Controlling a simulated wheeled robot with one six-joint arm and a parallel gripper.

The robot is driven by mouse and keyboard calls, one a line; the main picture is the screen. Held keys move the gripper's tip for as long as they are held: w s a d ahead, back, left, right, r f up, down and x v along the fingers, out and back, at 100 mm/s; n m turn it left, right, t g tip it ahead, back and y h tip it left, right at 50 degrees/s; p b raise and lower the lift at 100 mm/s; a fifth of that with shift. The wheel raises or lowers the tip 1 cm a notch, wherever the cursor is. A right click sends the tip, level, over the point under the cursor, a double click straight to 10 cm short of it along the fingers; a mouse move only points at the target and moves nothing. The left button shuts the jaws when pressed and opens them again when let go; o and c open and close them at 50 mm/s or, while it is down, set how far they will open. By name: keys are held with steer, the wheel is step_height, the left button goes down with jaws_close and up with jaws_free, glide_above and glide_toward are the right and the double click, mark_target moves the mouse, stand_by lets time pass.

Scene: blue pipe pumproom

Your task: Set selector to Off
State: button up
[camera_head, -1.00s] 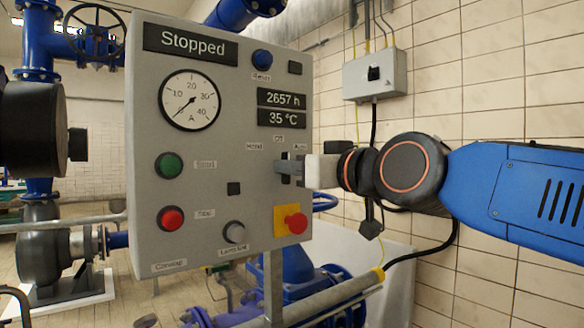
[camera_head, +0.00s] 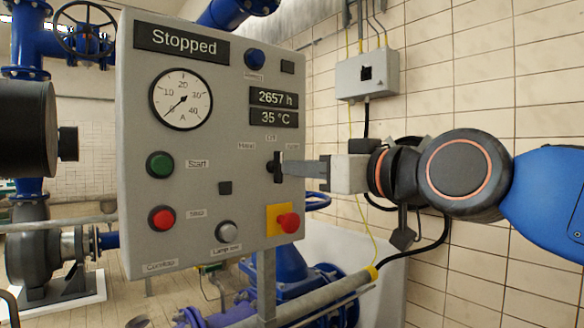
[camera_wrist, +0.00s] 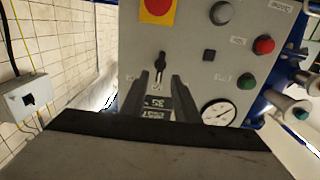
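The selector (camera_head: 277,169) is a black knob on the right side of the grey control panel (camera_head: 215,130). Its handle looks about upright, toward the Off label (camera_head: 271,137) between Hand and Auto; the small labels are blurred. It also shows in the wrist view (camera_wrist: 161,62), near upright with a slight tilt. My gripper (camera_head: 288,167) is just right of the selector in the head view, fingers toward the panel. In the wrist view my two fingers (camera_wrist: 161,80) are apart, with the selector beyond their tips and nothing visible between them.
A red emergency button on a yellow plate (camera_head: 272,217) sits just below the selector. Green (camera_head: 159,165) and red (camera_head: 161,218) buttons are at left. The display (camera_head: 181,43) reads Stopped. A grey wall box (camera_head: 367,74) and pipes (camera_head: 330,301) are nearby.

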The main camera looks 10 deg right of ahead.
steer(key=v, duration=1.1)
steer(key=shift+a, duration=0.1)
steer(key=shift+f, duration=0.1)
steer(key=w+d+f+m+g+h, duration=0.2)
steer(key=d+f+g+h, duration=0.1)
steer(key=f, duration=1)
steer(key=w+d+f+m+g+h, duration=0.1)
steer(key=w+d+f+g+h, duration=0.15)
steer(key=f, duration=1.05)
steer(key=s+d+f+m+g+h, duration=0.1)
steer(key=s+d+f, duration=0.3)
steer(key=f, duration=0.6)
steer(key=s+d+f+m+g+h, duration=0.2)
steer(key=s+d+f+g+h, duration=0.1)
steer(key=f, duration=0.7)
steer(key=shift+s+d+g, duration=0.45)
steer(key=shift+s+d, duration=0.05)
steer(key=shift+d, duration=0.5)
